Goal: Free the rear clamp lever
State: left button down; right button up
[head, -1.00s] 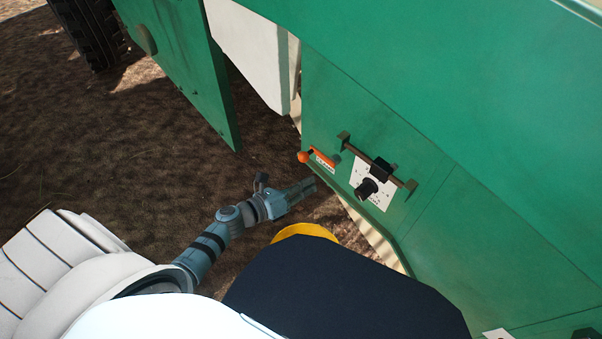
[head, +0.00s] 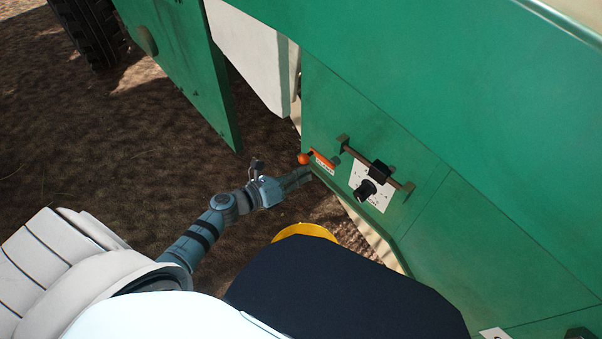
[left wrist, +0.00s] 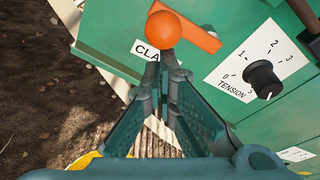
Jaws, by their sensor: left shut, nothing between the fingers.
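The clamp lever is an orange bar with a round orange knob (head: 303,158) on the green machine panel (head: 330,105). In the left wrist view the knob (left wrist: 163,28) lies just beyond my fingertips, with the orange bar running right from it. A white label beginning "CLA" (left wrist: 150,49) sits below the bar, partly hidden by my fingers. My left gripper (head: 308,174) is shut and empty, just below the knob in the head view. In the left wrist view its fingertips (left wrist: 160,60) meet close under the knob; whether they touch it I cannot tell. My right gripper is not in view.
Right of the lever are a white plate with a black tension knob (head: 365,190) and a brown bar (head: 375,165) with a black block on it. A green panel edge (head: 225,130) and a tyre (head: 90,35) stand at left. Bare soil lies below.

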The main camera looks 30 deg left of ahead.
aim_at(302, 159)
pick_arm(q)
jog(key=shift+r, duration=0.1)
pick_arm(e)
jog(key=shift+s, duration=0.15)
